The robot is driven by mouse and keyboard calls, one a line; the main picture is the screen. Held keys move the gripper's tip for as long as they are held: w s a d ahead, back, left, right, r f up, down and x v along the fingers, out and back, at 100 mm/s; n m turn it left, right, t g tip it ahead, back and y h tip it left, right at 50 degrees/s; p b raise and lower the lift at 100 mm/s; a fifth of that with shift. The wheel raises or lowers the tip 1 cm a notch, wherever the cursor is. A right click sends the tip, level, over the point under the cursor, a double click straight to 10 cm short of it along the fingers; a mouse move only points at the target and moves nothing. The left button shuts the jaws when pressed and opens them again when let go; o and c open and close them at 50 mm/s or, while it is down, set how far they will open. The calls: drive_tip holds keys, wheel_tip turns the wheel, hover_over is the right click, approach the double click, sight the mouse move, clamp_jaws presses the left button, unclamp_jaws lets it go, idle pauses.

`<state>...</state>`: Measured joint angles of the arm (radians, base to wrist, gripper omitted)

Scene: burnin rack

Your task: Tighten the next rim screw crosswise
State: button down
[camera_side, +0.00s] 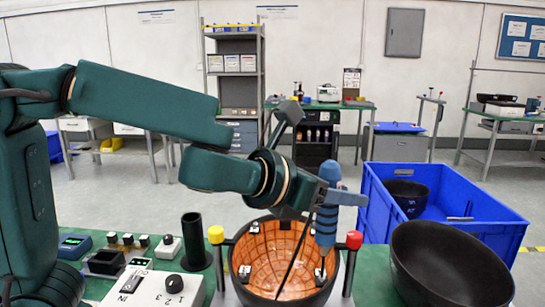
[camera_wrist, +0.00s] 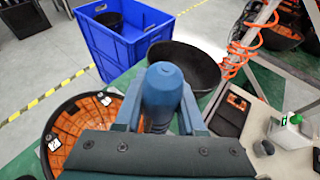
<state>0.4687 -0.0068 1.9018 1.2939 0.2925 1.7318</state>
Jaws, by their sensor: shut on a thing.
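My gripper (camera_side: 330,197) is shut on a blue screwdriver (camera_side: 326,228), which stands nearly upright. In the wrist view, the jaws (camera_wrist: 161,112) flank its rounded blue handle (camera_wrist: 163,82). Below it is a black bowl with an orange tiled inside (camera_side: 278,258), held between posts on the bench. Several pale clips with dark screws sit around its rim, among them a back left one (camera_side: 257,227) and a left one (camera_side: 244,271). The screwdriver's lower end is over the right front clip (camera_side: 320,275); I cannot tell whether its tip touches the screw. The wrist view shows the bowl (camera_wrist: 88,124) at left.
A yellow-capped post (camera_side: 216,236) and a red-capped post (camera_side: 354,241) flank the bowl. An empty black bowl (camera_side: 452,268) stands right of it, near a blue crate (camera_side: 480,232) holding another bowl (camera_side: 409,196). A control box (camera_side: 150,290) and black tube (camera_side: 194,245) stand left.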

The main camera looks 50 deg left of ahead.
drive_tip(key=shift+f, duration=0.55)
idle(2.4)
